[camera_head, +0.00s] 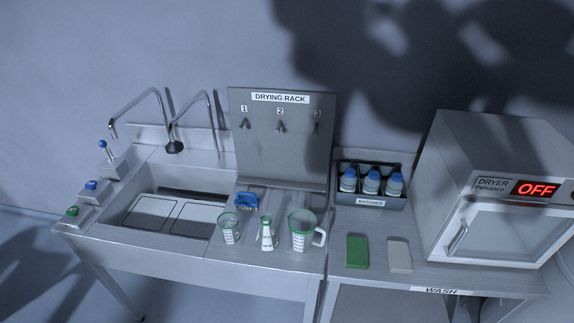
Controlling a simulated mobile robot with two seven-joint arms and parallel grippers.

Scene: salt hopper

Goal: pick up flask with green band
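The flask with the green band (267,236) is a small conical glass flask with white markings and a green rim. It stands upright on the steel bench in front of the drying rack. A glass beaker with a green rim (229,228) stands to its left. A measuring jug with a green rim and a handle (303,231) stands to its right. Neither of my grippers shows in this view.
A sink (168,218) with two taps is on the left. Behind the flask are a blue brush (246,201) and the upright drying rack (281,150). To the right are a bottle crate (371,201), a green sponge (357,251), a white block (399,256) and the dryer (500,195).

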